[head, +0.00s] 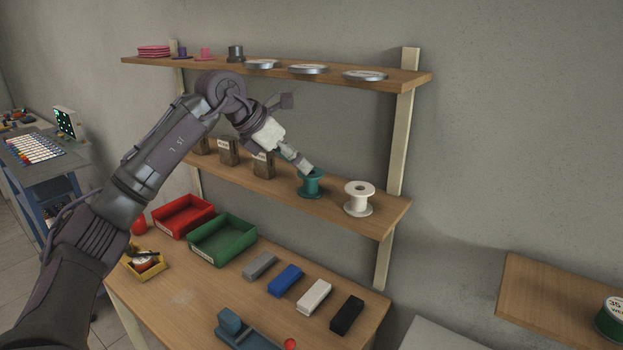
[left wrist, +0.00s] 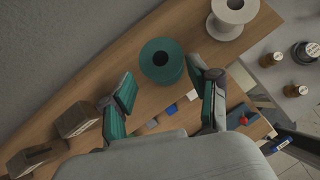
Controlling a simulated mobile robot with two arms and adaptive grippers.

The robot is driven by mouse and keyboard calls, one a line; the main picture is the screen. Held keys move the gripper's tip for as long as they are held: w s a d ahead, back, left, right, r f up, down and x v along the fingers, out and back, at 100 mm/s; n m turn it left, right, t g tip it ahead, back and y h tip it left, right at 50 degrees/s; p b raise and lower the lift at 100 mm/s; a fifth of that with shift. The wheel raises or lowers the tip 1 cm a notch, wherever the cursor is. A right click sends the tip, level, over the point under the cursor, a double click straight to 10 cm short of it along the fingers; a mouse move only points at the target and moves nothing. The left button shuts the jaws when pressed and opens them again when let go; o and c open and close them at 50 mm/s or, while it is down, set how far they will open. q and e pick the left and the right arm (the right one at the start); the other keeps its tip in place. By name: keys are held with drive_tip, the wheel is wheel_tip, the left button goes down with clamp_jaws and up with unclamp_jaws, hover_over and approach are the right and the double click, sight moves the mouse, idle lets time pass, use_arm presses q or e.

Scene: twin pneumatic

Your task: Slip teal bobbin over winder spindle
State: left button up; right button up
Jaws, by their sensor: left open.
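The teal bobbin (head: 310,186) stands upright on the middle shelf, left of a white bobbin (head: 359,198). My left gripper (head: 304,167) is just above the teal bobbin, at its top rim in the head view. In the left wrist view the left gripper (left wrist: 162,74) is open, and the teal bobbin (left wrist: 162,62) with its dark centre hole lies ahead, between the fingertips. I cannot tell whether the fingers touch it. No winder spindle is clearly seen; a blue device (head: 258,336) is cut off at the bottom of the head view. My right gripper is out of view.
The top shelf (head: 395,82) overhangs the middle shelf (head: 386,220). Brown blocks (head: 228,151) stand left of the teal bobbin. The workbench below holds a red bin (head: 184,215), a green bin (head: 222,240) and several coloured blocks (head: 285,280). A side shelf (head: 545,297) is at right.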

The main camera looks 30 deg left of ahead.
sight(311, 183)
use_arm(q)
drive_tip(key=shift+x, duration=1.2)
drive_tip(key=shift+w+d+f+p, duration=0.3)
drive_tip(key=shift+f+p, duration=0.1)
drive_tip(key=p+x, duration=0.1)
drive_tip(key=x, duration=0.4)
drive_tip(key=shift+s+r, duration=0.1)
drive_tip(key=c, duration=0.5)
drive_tip(key=shift+c, duration=0.4)
